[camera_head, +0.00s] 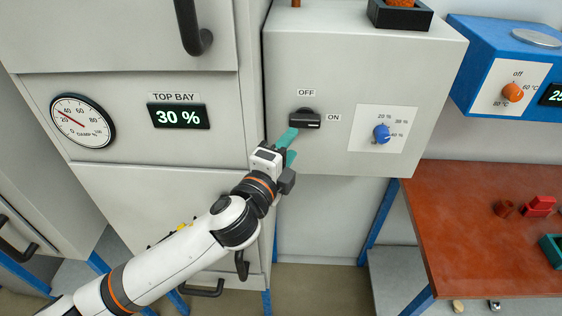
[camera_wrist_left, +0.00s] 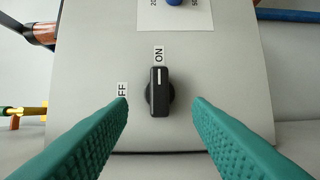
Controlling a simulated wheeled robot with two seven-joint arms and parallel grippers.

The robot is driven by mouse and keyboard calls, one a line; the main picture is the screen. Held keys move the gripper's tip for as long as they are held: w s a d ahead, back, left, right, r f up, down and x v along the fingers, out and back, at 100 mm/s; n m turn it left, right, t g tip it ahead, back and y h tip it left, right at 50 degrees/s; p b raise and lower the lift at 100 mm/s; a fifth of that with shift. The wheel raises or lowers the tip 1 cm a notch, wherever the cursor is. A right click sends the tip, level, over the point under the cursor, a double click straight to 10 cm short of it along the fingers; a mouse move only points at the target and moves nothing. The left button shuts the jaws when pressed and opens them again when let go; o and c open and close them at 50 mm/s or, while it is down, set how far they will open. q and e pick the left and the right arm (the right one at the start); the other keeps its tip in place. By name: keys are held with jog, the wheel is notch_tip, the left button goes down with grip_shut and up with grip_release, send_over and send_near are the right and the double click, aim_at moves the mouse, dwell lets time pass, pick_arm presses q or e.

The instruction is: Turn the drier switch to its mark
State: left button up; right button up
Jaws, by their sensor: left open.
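The drier switch (camera_head: 305,120) is a black rotary knob on the front of a grey box, with an OFF label (camera_head: 306,92) above it and an ON label (camera_head: 333,118) to its right. In the left wrist view the switch (camera_wrist_left: 160,90) shows a white line on its bar, and this end points at the ON label (camera_wrist_left: 159,54). My left gripper (camera_head: 290,147) is open just below and left of the switch in the head view. In the wrist view its teal fingers lie either side of the switch, apart from it. My right gripper is out of view.
A blue dial (camera_head: 382,133) on a white plate sits right of the switch. The cabinet with the TOP BAY display (camera_head: 179,116) and a round gauge (camera_head: 82,120) is at left. A blue box with an orange knob (camera_head: 513,92) and a red-brown table (camera_head: 450,210) are at right.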

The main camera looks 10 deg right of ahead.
pick_arm(q)
jog(key=shift+b+v, duration=0.3)
jog(key=shift+v, duration=1.35)
